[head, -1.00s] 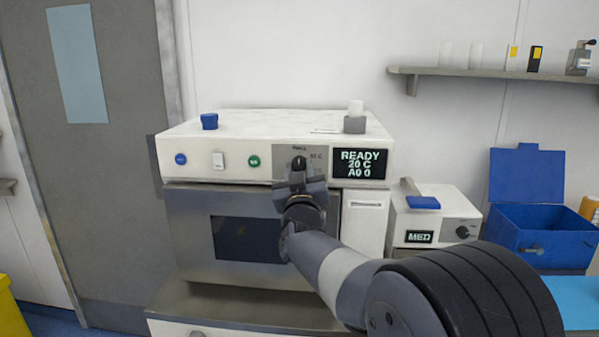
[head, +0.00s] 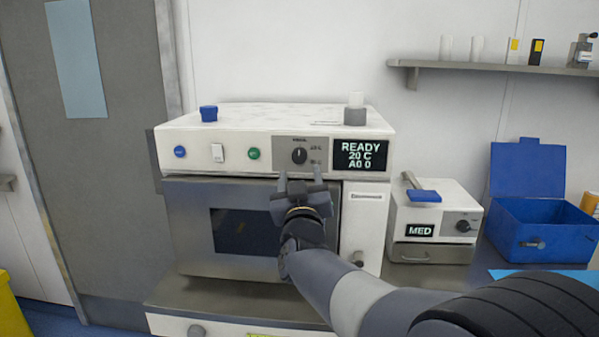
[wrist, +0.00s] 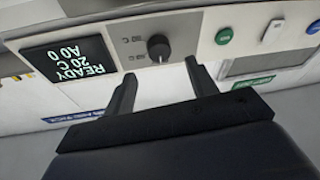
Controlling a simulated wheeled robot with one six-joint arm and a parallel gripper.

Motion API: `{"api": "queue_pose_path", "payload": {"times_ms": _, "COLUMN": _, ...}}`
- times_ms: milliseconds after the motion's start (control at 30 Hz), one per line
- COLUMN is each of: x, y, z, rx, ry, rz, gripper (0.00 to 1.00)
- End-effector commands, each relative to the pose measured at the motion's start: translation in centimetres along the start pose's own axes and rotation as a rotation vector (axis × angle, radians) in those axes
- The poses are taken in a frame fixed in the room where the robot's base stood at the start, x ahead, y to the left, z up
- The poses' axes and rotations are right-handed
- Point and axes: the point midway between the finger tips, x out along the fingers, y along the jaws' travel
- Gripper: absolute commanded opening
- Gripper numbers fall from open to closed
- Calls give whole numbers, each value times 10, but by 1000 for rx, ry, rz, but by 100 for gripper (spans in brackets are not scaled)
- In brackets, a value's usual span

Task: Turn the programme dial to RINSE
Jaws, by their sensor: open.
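The programme dial (head: 299,156) is a round black knob on a grey plate of the white machine's front panel. Its pointer looks roughly upright; the small labels around it are too blurred to read. The dial also shows in the wrist view (wrist: 158,47), between and beyond the fingertips. My gripper (head: 301,178) is open and empty, just below the dial in the head view and apart from it. In the wrist view its two fingers (wrist: 162,76) are spread. The display (head: 361,156) to the right of the dial reads READY, 20 C, A0 0.
A green button (head: 253,153), a white switch (head: 217,153) and a blue button (head: 180,152) sit left of the dial. The oven-like door (head: 245,229) is below. A smaller MED unit (head: 436,225) and a blue bin (head: 541,229) stand to the right.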

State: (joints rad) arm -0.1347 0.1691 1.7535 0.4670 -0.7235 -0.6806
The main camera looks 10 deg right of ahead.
Motion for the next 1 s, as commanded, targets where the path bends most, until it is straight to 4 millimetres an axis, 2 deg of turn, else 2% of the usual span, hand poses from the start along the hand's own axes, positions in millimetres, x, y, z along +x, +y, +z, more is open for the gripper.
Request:
{"api": "queue_pose_path", "payload": {"times_ms": 33, "x": -11, "y": -1, "z": 1, "rx": 2, "ry": 2, "rz": -2, "gripper": 54}}
{"api": "queue_pose_path", "payload": {"times_ms": 200, "x": -37, "y": -1, "z": 1, "rx": 1, "ry": 1, "rz": -2, "gripper": 54}}
{"api": "queue_pose_path", "payload": {"times_ms": 400, "x": -50, "y": 0, "z": 0, "rx": 0, "ry": 0, "rz": 0, "gripper": 54}}
{"api": "queue_pose_path", "payload": {"times_ms": 767, "x": -51, "y": 0, "z": 0, "rx": 0, "ry": 0, "rz": 0, "gripper": 54}}
{"api": "queue_pose_path", "payload": {"times_ms": 867, "x": -46, "y": 0, "z": 0, "rx": -1, "ry": -1, "rz": 1, "gripper": 54}}
{"api": "queue_pose_path", "payload": {"times_ms": 1000, "x": -31, "y": 0, "z": -1, "rx": -1, "ry": -2, "rz": 0, "gripper": 54}}
